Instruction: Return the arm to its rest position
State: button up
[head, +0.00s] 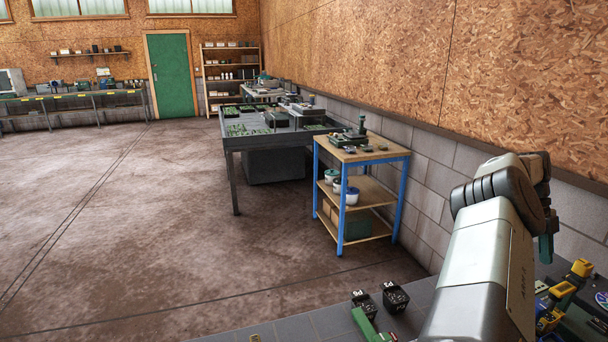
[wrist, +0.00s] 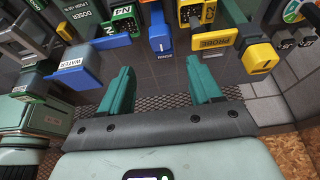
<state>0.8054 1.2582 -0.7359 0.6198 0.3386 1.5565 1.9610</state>
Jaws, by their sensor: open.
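My gripper (wrist: 161,92) is open in the wrist view, its two teal fingers apart with nothing between them. The fingers point toward a row of devices and appear apart from them. In the head view my arm reaches up at the right, and one teal finger shows beside the wall; the rest of the gripper is hidden behind the arm.
In the wrist view, a blue block labelled WATER (wrist: 76,65), a blue rinse piece (wrist: 161,42), a yellow PROBE block (wrist: 213,38) and another yellow block (wrist: 262,56) stand ahead. Black boxes (head: 396,297) sit on the bench (head: 310,322). A blue-framed cart (head: 341,205) stands beyond; the floor is clear.

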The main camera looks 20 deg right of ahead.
jog(key=w+a+r+n+t, duration=0.2)
jog(key=w+a+r+n, duration=0.15)
jog(key=a+r, duration=0.35)
jog(key=w+a+r+n+t+h, duration=0.1)
jog(key=w+a+r+n, duration=0.2)
jog(key=a+r+n, duration=0.3)
jog(key=w+a+r+n+t, duration=0.2)
jog(key=w+a+r+n, duration=0.1)
jog(key=a+r, duration=0.55)
jog(key=s+a+r+n+t, duration=0.1)
jog(key=a+r+n, duration=0.3)
jog(key=a, duration=0.5)
jog(key=s+a+r+n+t, duration=0.2)
jog(key=a+n, duration=0.4)
jog(key=a, duration=0.4)
jog(key=s+a+f+n+t, duration=0.1)
jog(key=s+a+f+n, duration=0.1)
jog(key=s+a+n, duration=0.5)
jog(key=s+a+f+n+t+y, duration=0.1)
jog(key=s+a+f+n, duration=0.2)
jog(key=s+a+n, duration=0.4)
jog(key=s+a, duration=0.1)
jog(key=a, duration=0.2)
jog(key=shift+f, duration=0.3)
jog(key=shift+c, duration=0.2)
